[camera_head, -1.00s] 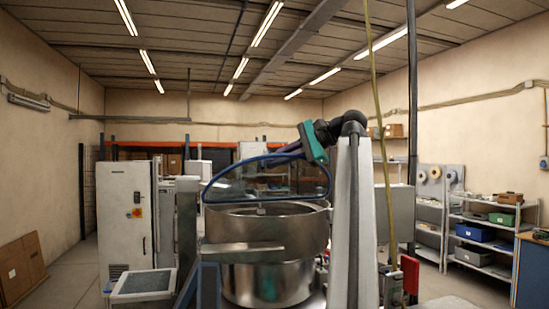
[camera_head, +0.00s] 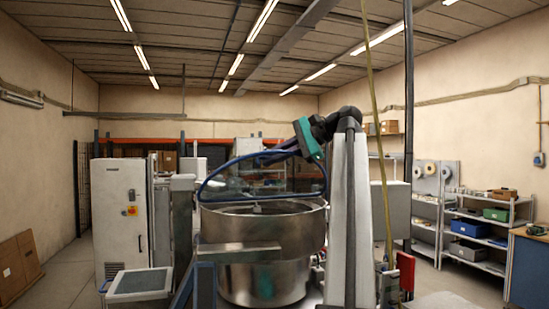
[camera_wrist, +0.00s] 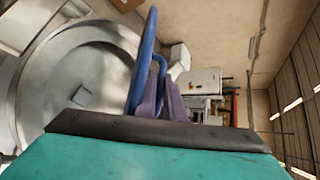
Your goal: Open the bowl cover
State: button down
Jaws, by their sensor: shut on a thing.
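The bowl cover (camera_head: 265,174) is a clear panel with a blue rim. In the head view it stands raised and tilted above the steel bowl (camera_head: 262,275), with the bowl's mouth visible below it. My gripper (camera_head: 283,154) reaches from the right to the upper part of the blue rim; its fingertips are small and hard to make out there. In the wrist view the purple-grey fingers (camera_wrist: 160,100) of my gripper are shut on the blue rim (camera_wrist: 145,62). The round bowl interior (camera_wrist: 85,95) shows to the left of the rim.
A white upright column (camera_head: 350,220) stands right of the bowl. Shelves with bins (camera_head: 480,228) line the right wall.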

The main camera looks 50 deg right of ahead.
jog(key=shift+w+d+r, duration=0.15)
jog(key=shift+w+r, duration=0.05)
jog(key=shift+r, duration=0.2)
jog(key=shift+w+d+r, duration=0.15)
jog(key=shift+w+r, duration=0.05)
jog(key=shift+r, duration=0.2)
jog(key=c, duration=2.2)
grip_release()
jog(key=shift+o, duration=0.2)
jog(key=shift+f, duration=0.15)
jog(key=shift+s+a+f, duration=0.15)
jog(key=shift+s+a, duration=0.05)
jog(key=shift+a, duration=0.2)
jog(key=shift+w+d+p, duration=0.1)
jog(key=shift+d+p, duration=0.1)
jog(key=shift+p, duration=0.15)
jog(key=shift+d+b, duration=0.15)
jog(key=shift+b, duration=0.15)
